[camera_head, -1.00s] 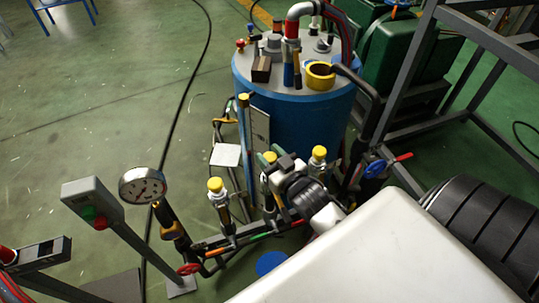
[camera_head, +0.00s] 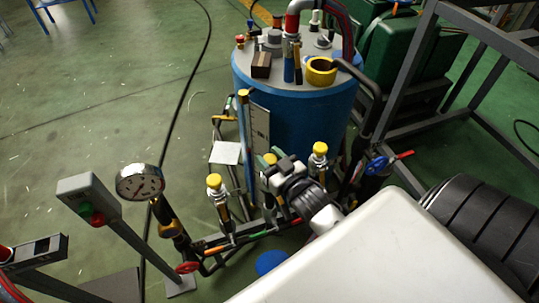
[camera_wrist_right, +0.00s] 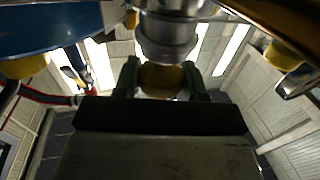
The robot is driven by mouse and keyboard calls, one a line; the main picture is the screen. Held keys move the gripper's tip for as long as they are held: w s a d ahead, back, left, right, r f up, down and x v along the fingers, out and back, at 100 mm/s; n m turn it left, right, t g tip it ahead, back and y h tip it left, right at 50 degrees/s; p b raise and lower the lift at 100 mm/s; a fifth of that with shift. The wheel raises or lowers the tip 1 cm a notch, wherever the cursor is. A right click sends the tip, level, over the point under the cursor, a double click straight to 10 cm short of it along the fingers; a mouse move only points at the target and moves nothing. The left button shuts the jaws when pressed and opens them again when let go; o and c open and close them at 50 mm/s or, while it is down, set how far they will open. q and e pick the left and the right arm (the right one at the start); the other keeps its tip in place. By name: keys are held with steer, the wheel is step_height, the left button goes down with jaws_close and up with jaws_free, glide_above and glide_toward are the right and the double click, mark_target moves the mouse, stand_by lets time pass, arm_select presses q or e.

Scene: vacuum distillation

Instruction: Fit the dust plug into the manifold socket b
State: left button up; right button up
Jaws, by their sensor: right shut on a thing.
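My right gripper (camera_head: 268,161) is over the middle fitting of the low pipe manifold (camera_head: 258,234). In the right wrist view its green fingers (camera_wrist_right: 160,79) are shut on the yellow dust plug (camera_wrist_right: 161,80). The plug lines up with the end of a grey metal socket (camera_wrist_right: 168,38), very close to it; I cannot tell whether it is seated. The plug shows only as a small yellow patch in the head view. No label shows which socket is b.
Yellow-capped fittings stand left (camera_head: 214,182) and right (camera_head: 320,149) of the middle one. A blue tank (camera_head: 300,118) stands behind. A pressure gauge (camera_head: 139,182) and a grey switch post (camera_head: 88,198) stand at left. The floor (camera_head: 90,110) at far left is open.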

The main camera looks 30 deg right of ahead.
steer(key=shift+f+b, duration=0.4)
steer(key=shift+f, duration=0.3)
steer(key=o, duration=1.1)
steer(key=s, duration=1.1)
steer(key=shift+d, duration=0.15)
